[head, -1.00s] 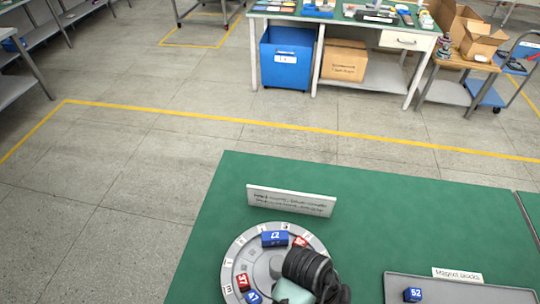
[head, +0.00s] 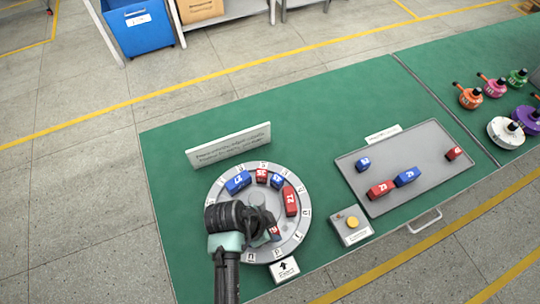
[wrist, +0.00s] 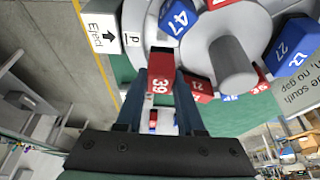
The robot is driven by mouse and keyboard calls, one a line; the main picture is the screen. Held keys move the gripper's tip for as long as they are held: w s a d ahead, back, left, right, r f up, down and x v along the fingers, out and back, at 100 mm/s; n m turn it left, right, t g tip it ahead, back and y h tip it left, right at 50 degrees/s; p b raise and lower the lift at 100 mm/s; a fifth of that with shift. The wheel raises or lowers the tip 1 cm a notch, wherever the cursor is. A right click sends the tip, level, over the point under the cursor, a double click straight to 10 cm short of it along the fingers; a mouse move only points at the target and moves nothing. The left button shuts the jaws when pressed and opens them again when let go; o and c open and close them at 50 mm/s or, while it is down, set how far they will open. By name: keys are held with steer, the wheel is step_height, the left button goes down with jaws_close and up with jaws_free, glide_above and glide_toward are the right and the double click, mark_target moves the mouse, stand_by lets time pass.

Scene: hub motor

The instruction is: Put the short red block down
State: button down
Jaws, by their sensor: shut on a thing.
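My gripper (wrist: 161,92) is shut on a short red block marked 39 (wrist: 160,72), seen in the wrist view. In the head view my gripper is over the lower left part of the round grey disc (head: 232,254) and hides the held block or most of it. I cannot tell whether the held block touches the disc. On the disc around the hub are a blue block 27 (head: 238,182), a red block 35 (head: 262,176), another blue block (head: 277,181) and a longer red block 21 (head: 291,201). A blue block 47 (wrist: 180,18) is close beside the held block in the wrist view.
A grey tray (head: 400,150) with several blocks is to the right on the green table (head: 330,110). A box with a yellow button (head: 353,222) stands between disc and tray. A white sign (head: 229,146) is behind the disc. An Eject label (head: 284,270) is in front.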

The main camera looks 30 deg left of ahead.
steer(key=shift+f, duration=2.1)
steer(key=shift+f, duration=0.2)
steer(key=c, duration=0.5)
jaws_free()
steer(key=shift+r, duration=0.1)
